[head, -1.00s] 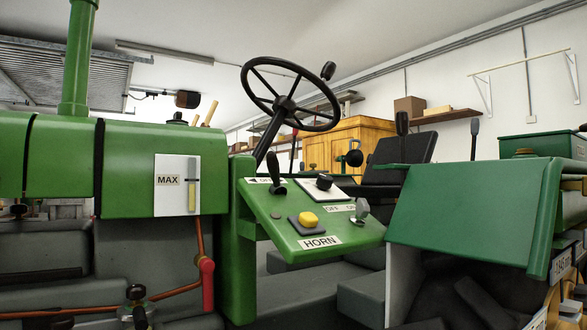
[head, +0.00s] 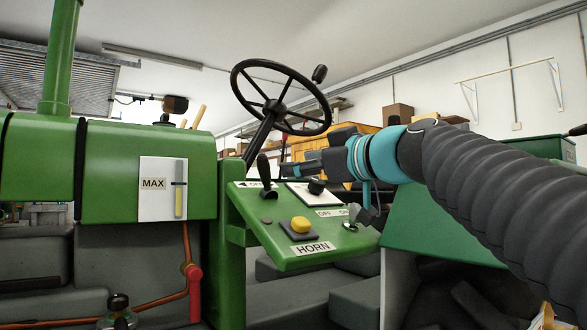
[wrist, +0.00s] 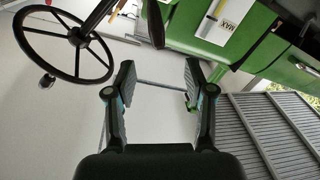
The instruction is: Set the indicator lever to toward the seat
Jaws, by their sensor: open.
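The indicator lever (head: 264,172) is a black-handled lever at the upper left of the sloped green panel (head: 262,232), beside a partly hidden arrow label. It stands nearly upright, its top leaning slightly left in the head view. In the wrist view a dark handle (wrist: 155,22), apparently this lever, shows at the top edge beyond the fingers. My gripper (head: 286,168) reaches in from the right, just right of the lever in the head view. In the wrist view my gripper (wrist: 160,72) is open, with nothing between its fingers. I see no contact with the lever.
A steering wheel (head: 281,97) stands above the panel. A black knob (head: 317,186), a yellow horn button (head: 301,225) and a toggle switch (head: 353,212) sit close by on the panel. The green hood with the MAX gauge (head: 163,189) is to the left. My arm hides the seat.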

